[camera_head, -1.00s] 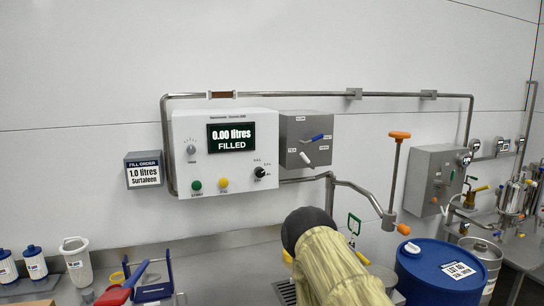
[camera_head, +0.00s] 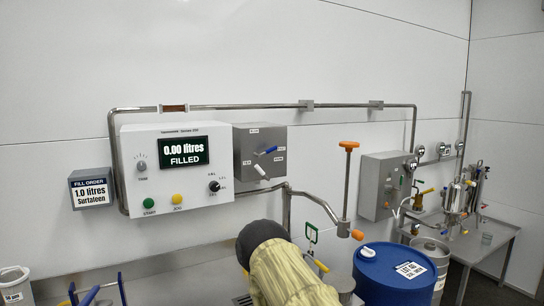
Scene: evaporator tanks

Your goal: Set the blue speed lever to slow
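The blue speed lever (camera_head: 267,150) is on the front of a grey box (camera_head: 246,142) on the wall, right of the white control panel. It points roughly sideways toward the right, tilted slightly. A white lever (camera_head: 262,172) sits below it on the same box. Small labels stand around the levers, too small to read. My arm, in a yellowish sleeve with a dark rounded end, rises from the bottom middle, below the box and apart from the levers. My gripper's fingers do not show.
The white panel (camera_head: 140,190) shows 0.00 litres, FILLED. A steel pipe (camera_head: 305,188) runs right from below the box to an orange-handled valve (camera_head: 349,144). A blue drum (camera_head: 385,275) stands at lower right. A fill order sign (camera_head: 91,187) hangs left.

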